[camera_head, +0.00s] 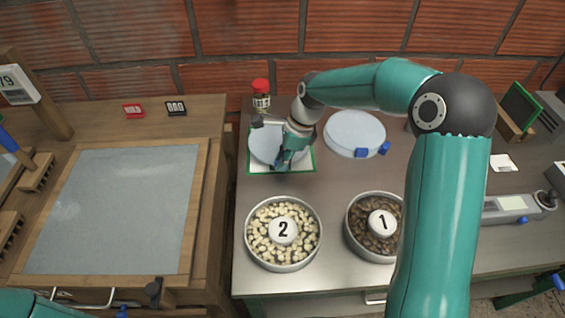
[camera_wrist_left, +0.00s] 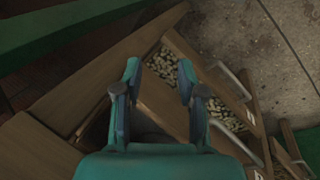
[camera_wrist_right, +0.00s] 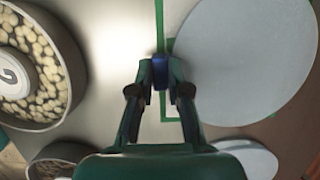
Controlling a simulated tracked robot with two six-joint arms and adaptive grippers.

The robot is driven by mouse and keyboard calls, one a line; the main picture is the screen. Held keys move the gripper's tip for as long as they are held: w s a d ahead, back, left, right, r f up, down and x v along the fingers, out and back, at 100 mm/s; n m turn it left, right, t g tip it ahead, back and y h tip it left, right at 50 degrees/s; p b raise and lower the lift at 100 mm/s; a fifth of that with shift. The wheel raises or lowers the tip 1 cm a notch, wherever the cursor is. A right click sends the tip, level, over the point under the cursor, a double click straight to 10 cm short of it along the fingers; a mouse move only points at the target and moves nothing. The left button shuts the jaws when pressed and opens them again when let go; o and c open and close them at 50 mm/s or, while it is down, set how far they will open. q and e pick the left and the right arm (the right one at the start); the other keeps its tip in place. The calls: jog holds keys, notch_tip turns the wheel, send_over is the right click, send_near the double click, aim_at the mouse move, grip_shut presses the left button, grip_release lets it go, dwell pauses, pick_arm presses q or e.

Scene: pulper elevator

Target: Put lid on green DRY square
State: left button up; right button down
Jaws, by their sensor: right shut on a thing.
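A pale grey round lid (camera_head: 262,143) lies over the green-bordered square (camera_head: 252,172) at the back left of the metal table. My right gripper (camera_head: 287,160) is shut on the lid's blue tab (camera_wrist_right: 161,72) at its near right edge. In the right wrist view the lid (camera_wrist_right: 245,60) covers most of the square, with strips of green border (camera_wrist_right: 168,45) showing. The word on the square is hidden, and I cannot tell whether the lid touches it. My left gripper (camera_wrist_left: 158,90) is open and empty, above a wooden bench.
A second round lid (camera_head: 354,132) with blue tabs lies to the right. Bean bowls 2 (camera_head: 270,262) and 1 (camera_head: 356,245) stand in front. A red-capped jar (camera_head: 261,95) stands behind the square. A wooden-framed screen bench (camera_head: 115,220) is at left.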

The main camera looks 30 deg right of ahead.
jog(key=shift+f, duration=0.8)
jog(key=c, duration=1.1)
grip_release()
jog(key=shift+c, duration=0.2)
jog(key=shift+r, duration=0.1)
jog(key=v, duration=1.2)
